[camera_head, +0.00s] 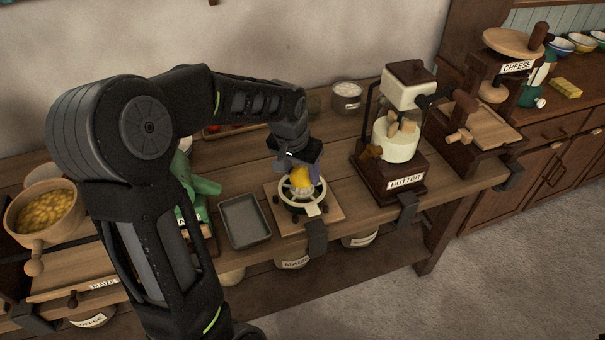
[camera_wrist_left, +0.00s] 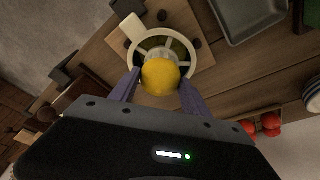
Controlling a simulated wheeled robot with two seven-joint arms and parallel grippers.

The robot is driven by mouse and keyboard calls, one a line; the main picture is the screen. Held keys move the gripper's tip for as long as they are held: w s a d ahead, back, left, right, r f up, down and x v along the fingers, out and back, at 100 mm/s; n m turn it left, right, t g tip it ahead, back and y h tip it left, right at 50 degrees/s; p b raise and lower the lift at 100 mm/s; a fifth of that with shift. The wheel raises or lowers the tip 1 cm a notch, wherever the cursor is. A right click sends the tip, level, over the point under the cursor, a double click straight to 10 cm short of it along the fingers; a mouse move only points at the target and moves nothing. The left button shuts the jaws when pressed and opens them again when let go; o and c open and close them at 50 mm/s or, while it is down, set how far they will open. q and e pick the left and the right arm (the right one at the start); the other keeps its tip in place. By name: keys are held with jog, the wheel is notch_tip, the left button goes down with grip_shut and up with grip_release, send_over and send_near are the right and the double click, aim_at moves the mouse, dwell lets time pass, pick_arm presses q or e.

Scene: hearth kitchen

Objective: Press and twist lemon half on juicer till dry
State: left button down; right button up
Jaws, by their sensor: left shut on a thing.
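The lemon half (camera_head: 301,178) is yellow and sits between the fingers of my left gripper (camera_head: 304,182), which is shut on it. In the left wrist view the lemon half (camera_wrist_left: 160,76) shows its rounded skin side between the two purple fingers of the gripper (camera_wrist_left: 160,92). The juicer (camera_head: 300,196) is a pale round ring with spokes on a wooden board. In the wrist view the juicer (camera_wrist_left: 133,57) lies directly beyond the lemon half, which overlaps its rim. Whether they touch is hidden. My right gripper is not in view.
A grey metal tray (camera_head: 245,221) lies left of the juicer. A butter churn (camera_head: 391,150) stands close on the right, with a cheese press (camera_head: 497,95) beyond. A metal tin (camera_head: 347,97) is behind. A wooden pan of yellow food (camera_head: 42,214) is at far left.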

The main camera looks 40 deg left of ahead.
pick_arm(q)
jog(key=shift+f+n, duration=0.1)
jog(key=shift+n, duration=0.7)
jog(key=shift+a, duration=0.1)
jog(key=shift+m, duration=0.3)
jog(key=shift+m+p, duration=0.45)
jog(key=shift+m, duration=0.65)
jog(key=shift+m+h, duration=0.3)
jog(key=shift+m, duration=0.3)
jog(key=m, duration=0.2)
jog(key=shift+f+m+h, duration=0.25)
jog(key=shift+m+h, duration=0.05)
jog(key=shift+h, duration=0.1)
jog(key=shift+d, duration=0.2)
